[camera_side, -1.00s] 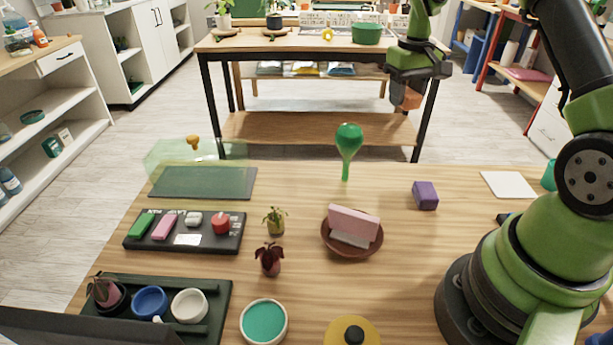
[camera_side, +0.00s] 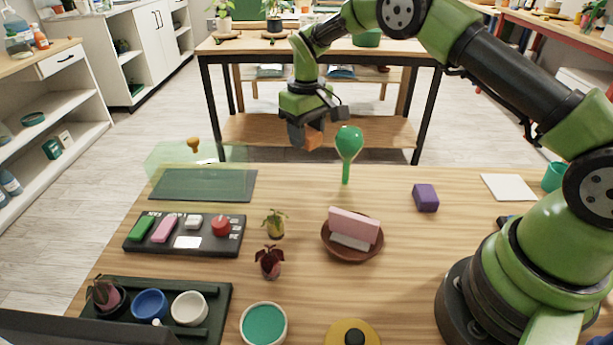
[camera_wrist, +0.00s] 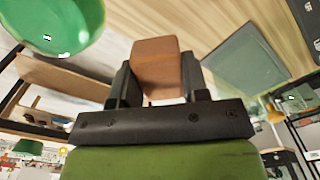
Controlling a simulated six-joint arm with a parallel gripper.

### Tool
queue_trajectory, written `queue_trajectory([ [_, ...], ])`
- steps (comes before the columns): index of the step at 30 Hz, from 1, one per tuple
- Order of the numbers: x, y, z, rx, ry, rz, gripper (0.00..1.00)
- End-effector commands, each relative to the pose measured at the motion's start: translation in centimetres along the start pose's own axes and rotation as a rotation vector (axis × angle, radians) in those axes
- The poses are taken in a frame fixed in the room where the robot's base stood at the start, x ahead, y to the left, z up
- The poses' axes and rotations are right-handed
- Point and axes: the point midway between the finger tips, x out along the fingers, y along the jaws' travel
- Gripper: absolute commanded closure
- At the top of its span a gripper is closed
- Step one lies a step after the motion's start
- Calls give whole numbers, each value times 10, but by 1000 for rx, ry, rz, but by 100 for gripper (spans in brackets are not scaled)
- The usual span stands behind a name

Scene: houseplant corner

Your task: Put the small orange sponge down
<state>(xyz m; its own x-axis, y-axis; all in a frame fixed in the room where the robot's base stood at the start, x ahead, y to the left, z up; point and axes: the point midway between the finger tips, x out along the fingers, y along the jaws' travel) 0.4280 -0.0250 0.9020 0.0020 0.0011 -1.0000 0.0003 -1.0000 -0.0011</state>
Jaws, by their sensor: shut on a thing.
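The small orange sponge (camera_side: 314,138) is held in the jaws of my gripper (camera_side: 306,135), which is shut on it. In the wrist view the sponge (camera_wrist: 157,68) is a brown-orange block between the two dark fingers of my gripper (camera_wrist: 156,80). My gripper is raised above the far edge of the wooden table (camera_side: 390,285), to the left of a green bulb-shaped thing on a stem (camera_side: 348,142). Part of the sponge is hidden by a finger in the side view.
A dark green mat (camera_side: 203,185) lies at the far left, with a clear cover behind it. A black tray (camera_side: 130,245) holds small blocks. A brown dish (camera_side: 352,255) holds pink and grey pieces. A purple block (camera_side: 425,197) stands right. Small plants stand mid-table.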

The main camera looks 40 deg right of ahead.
Motion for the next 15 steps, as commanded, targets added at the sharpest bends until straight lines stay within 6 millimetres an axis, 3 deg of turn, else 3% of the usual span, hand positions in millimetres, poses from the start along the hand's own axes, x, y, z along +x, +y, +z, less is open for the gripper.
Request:
queue_trajectory([
  [6, 42, 0, 1, 1, -3, -1, 81],
  [15, 80, 0, 1, 1, -3, -1, 81],
])
